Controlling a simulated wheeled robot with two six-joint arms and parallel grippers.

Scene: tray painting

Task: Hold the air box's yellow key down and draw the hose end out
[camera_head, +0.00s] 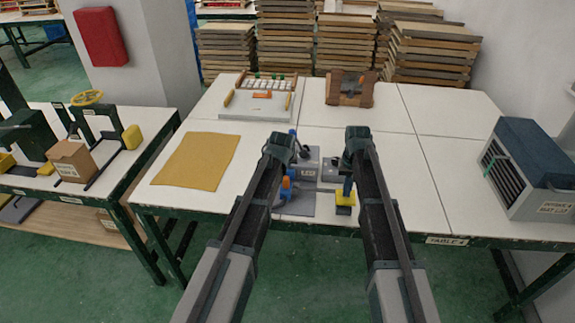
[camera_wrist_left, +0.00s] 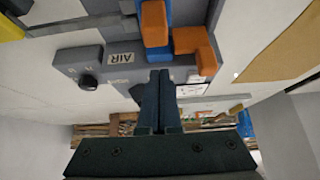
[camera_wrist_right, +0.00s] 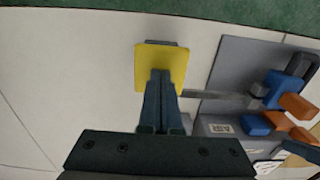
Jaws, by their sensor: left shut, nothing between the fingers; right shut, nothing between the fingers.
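The grey air box (camera_head: 306,172) stands on the table, and its AIR label shows in the left wrist view (camera_wrist_left: 124,58). The yellow key (camera_head: 345,198) is a square pad on an arm at the box's near right; it also shows in the right wrist view (camera_wrist_right: 177,56). My right gripper (camera_wrist_right: 161,77) is shut with its tips over the pad; I cannot tell if they touch. Blue and orange pieces (camera_wrist_left: 155,22), perhaps the hose end, are at the box's left. My left gripper (camera_wrist_left: 161,76) is shut, empty, and close to them.
A yellow-brown mat (camera_head: 197,161) lies to the left. A tray with orange parts (camera_head: 262,96) and a brown wooden stand (camera_head: 350,88) are at the back. A vented blue-topped unit (camera_head: 530,165) stands at right. The table between is clear.

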